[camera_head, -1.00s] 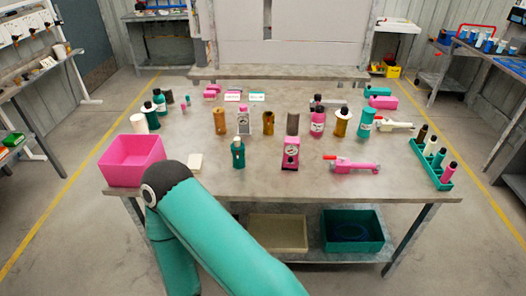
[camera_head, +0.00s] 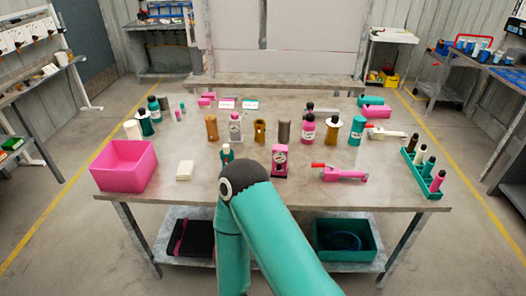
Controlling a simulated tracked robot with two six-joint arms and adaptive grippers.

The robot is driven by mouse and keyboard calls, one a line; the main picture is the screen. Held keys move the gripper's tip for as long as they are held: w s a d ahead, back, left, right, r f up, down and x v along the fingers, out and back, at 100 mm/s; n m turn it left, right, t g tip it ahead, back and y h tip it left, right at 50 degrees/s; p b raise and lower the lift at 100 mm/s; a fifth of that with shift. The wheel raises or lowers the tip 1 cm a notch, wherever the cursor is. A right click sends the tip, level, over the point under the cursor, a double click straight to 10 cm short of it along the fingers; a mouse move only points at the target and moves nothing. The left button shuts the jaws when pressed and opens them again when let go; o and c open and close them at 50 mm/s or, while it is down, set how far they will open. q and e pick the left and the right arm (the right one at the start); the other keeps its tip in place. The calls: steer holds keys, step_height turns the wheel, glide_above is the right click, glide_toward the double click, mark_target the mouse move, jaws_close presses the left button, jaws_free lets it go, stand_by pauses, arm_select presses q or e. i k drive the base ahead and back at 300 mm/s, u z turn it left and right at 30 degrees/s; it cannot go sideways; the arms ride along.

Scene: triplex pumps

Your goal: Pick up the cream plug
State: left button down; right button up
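A teal rack (camera_head: 409,163) stands at the right end of the table and holds a row of upright plugs. The cream plug (camera_head: 418,155) appears to be the light one, second from the far end. It stands between a dark brown plug (camera_head: 409,143) and a dark green plug (camera_head: 428,166). A pink plug (camera_head: 437,182) is at the near end. One teal arm of mine with a dark joint rises in front of the table's near edge, well left of the rack. Neither gripper is in view.
Table space left of the rack is partly clear.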

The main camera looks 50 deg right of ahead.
mark_target(226, 147)
steer(key=z, duration=0.7)
steer(key=i, duration=1)
steer(key=z, duration=0.1)
